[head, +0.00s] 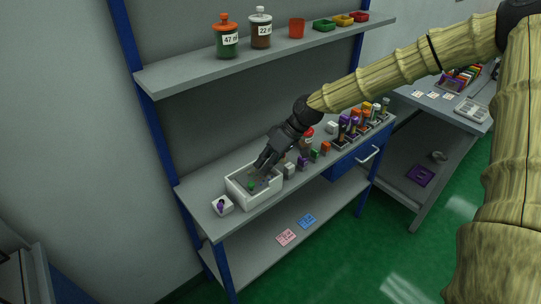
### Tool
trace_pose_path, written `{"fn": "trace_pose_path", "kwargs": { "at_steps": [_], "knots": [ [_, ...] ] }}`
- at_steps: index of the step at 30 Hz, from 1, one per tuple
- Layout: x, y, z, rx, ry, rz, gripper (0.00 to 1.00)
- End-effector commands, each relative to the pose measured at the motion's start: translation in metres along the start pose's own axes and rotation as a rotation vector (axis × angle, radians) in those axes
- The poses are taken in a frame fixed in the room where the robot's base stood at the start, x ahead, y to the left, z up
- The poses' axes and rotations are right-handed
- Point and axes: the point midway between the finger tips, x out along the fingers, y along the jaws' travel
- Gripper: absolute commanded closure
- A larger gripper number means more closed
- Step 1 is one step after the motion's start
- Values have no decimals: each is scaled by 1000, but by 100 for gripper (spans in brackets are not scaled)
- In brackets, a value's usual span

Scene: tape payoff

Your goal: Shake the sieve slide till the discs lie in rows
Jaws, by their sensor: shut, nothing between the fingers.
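A white open-topped box (235,190), which may hold the sieve slide, stands near the left end of the workbench. Its inside is grey, and a small green spot (251,187) shows on its floor. I cannot make out separate discs or rows at this size. My gripper (262,168) is black and points down into the box from the upper right. Its fingers are shut and look empty; I cannot tell if they touch anything inside. The fingers and wrist hide part of the box's far inside.
A white block with a purple item (221,206) stands left of the box. Small coloured blocks (315,156) and a rack of coloured items (357,125) stand to the right. A shelf (265,49) with bottles hangs above. A drawer (368,158) is under the bench.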

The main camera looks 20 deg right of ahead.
Motion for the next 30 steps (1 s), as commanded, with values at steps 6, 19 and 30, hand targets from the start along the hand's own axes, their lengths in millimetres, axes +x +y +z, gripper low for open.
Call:
{"fn": "trace_pose_path", "kwargs": {
  "at_steps": [6,19,30],
  "knots": [
    [12,-22,1,-1,-2,-1,100],
    [17,-26,2,-1,0,0,100],
    [27,-45,-1,-4,-2,-1,100]
  ]
}}
